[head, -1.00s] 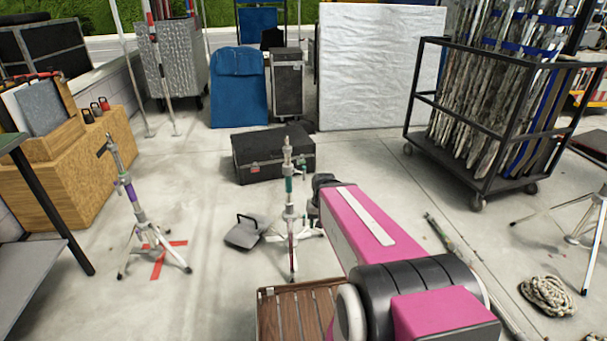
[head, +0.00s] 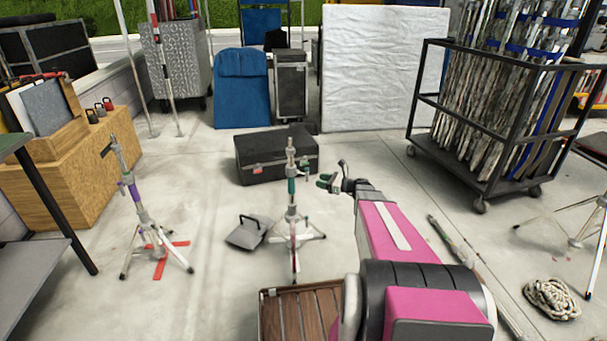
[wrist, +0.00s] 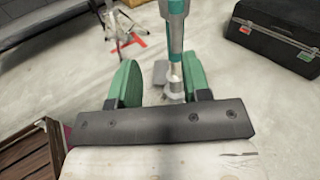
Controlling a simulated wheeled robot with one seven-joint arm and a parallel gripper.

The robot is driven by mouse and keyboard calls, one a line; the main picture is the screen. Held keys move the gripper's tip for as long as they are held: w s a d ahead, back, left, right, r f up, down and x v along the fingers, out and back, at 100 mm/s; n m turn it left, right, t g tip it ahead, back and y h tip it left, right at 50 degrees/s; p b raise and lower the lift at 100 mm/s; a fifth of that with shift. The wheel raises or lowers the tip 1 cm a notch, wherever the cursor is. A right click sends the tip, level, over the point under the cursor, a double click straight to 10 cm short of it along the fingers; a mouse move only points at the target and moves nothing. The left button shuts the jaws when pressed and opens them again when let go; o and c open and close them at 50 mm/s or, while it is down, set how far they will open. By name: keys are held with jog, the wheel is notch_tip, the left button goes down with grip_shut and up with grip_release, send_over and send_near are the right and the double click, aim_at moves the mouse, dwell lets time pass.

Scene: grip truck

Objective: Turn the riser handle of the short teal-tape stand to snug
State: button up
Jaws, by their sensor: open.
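The short teal-tape stand (head: 292,186) stands upright on the floor near the middle of the head view, its legs spread. Its post with teal tape (wrist: 175,30) shows at the top centre of the wrist view. Its riser handle is too small to make out clearly. My gripper (head: 327,183) is just right of the post in the head view, its green fingers apart and empty. In the wrist view, my gripper (wrist: 160,65) faces the post, which lines up with the gap, nearer the right finger. I cannot tell whether the post is between the fingers or beyond them.
A purple-tape stand (head: 133,193) stands at left by a red floor mark. A slatted wooden platform (head: 305,312) is in front. Poles (head: 455,245) and rope (head: 551,299) lie at right.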

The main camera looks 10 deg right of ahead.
jog(key=shift+m+t, duration=0.6)
jog(key=shift+m, duration=0.1)
jog(key=x, duration=0.3)
jog(key=w+x, duration=0.1)
jog(key=x, duration=0.3)
jog(key=d+x, duration=0.1)
jog(key=x, duration=0.2)
jog(key=shift+w+a+r, duration=0.2)
jog(key=shift+w+r, duration=0.05)
grip_shut()
